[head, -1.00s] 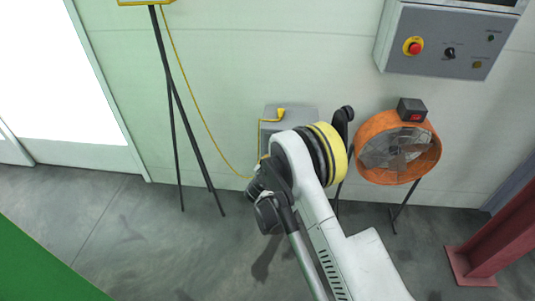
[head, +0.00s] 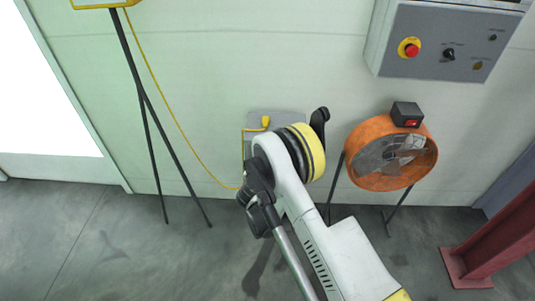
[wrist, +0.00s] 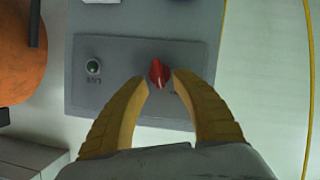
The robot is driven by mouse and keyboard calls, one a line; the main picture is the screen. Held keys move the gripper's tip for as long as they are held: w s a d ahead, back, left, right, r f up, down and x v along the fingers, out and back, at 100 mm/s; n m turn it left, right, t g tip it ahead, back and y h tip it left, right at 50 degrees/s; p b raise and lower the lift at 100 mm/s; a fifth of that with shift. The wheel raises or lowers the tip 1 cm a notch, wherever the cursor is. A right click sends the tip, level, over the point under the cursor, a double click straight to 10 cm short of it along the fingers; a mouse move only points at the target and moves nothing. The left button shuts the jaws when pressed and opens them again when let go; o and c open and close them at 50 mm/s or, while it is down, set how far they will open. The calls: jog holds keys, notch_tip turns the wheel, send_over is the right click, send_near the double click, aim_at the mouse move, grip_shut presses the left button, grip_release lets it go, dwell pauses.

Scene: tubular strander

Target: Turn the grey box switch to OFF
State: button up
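The grey box (head: 288,117) is on the wall low behind my arm in the head view, and my arm hides much of it. My gripper (wrist: 161,80) has yellow fingers, one on each side of the red switch, with gaps visible. It is open and holds nothing. Contact and depth at the switch cannot be told. The switch's pointer looks near upright; its labels are too small to read.
An orange fan (head: 352,171) stands right of the box and also shows in the wrist view (wrist: 20,60). A black tripod (head: 150,110) and a yellow cable (head: 165,120) are to the left. A control panel (head: 425,60) with a red button hangs upper right. A red column (head: 500,240) stands at right.

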jog(key=shift+s, duration=0.1)
jog(key=shift+c, duration=0.9)
grip_shut()
jog(key=shift+a, duration=0.1)
jog(key=shift+a+f+n+t+h, duration=0.1)
jog(key=shift+a+n+t+h, duration=0.1)
jog(key=shift+n+h, duration=0.65)
jog(key=shift+a+f+n+t+h, duration=0.15)
jog(key=shift+n+h, duration=0.4)
jog(key=shift+n, duration=0.6)
jog(key=shift+r, duration=0.1)
jog(key=shift+o, duration=0.9)
grip_release()
